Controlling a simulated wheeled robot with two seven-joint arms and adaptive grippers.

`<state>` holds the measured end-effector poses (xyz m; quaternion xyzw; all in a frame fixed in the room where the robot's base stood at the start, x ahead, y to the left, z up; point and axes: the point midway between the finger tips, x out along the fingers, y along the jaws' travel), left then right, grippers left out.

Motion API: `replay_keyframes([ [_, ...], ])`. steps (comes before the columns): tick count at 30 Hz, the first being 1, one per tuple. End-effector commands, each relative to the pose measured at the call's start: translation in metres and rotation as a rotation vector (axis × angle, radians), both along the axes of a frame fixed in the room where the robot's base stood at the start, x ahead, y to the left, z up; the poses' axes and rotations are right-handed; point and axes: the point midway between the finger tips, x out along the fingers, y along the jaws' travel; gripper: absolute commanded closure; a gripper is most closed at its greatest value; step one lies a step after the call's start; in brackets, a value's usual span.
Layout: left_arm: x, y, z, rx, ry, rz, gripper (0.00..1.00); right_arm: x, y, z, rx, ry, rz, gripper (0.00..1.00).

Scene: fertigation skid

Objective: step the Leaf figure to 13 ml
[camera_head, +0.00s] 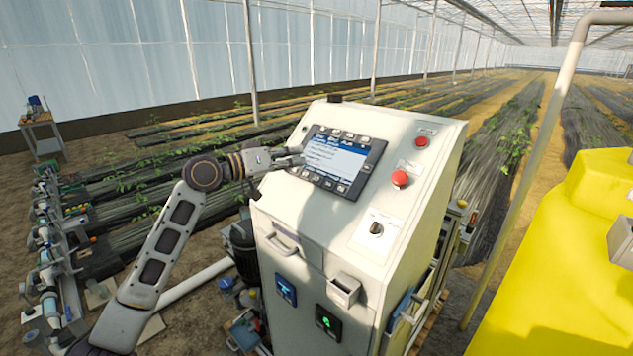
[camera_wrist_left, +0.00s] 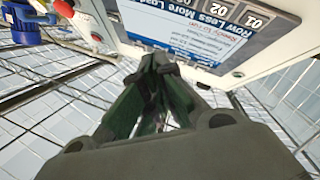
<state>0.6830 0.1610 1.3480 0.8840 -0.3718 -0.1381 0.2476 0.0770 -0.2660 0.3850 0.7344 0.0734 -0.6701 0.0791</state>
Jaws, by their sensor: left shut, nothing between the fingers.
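The screen panel (camera_head: 338,159) is set in the sloping top of the white cabinet, with a row of small buttons above and below the display. Its lines of text are too small to read, so I cannot make out the Leaf figure. My left gripper (camera_head: 296,158) is shut and empty at the left edge of the panel. In the left wrist view the gripper (camera_wrist_left: 160,65) points toward the lower edge of the display (camera_wrist_left: 205,28), which appears upside down. I cannot tell whether the fingertips touch a button. My right gripper is not in view.
Two red buttons, an upper one (camera_head: 421,142) and a lower one (camera_head: 400,178), sit right of the panel. A black rotary knob (camera_head: 376,228) is below them. A yellow tank (camera_head: 560,260) and a grey pipe (camera_head: 540,120) stand at the right.

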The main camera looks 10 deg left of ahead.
Motion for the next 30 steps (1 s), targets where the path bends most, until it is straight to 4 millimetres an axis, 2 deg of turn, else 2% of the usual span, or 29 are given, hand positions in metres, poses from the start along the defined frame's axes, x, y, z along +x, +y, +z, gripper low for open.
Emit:
replay_keyframes([
  [15, 0.026, -0.018, -0.037, 0.000, 0.001, 0.000, 1.00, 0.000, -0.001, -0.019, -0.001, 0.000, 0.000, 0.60],
  [30, 0.036, -0.024, -0.048, 0.001, 0.000, -0.001, 1.00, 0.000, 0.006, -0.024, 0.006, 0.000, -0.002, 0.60],
])
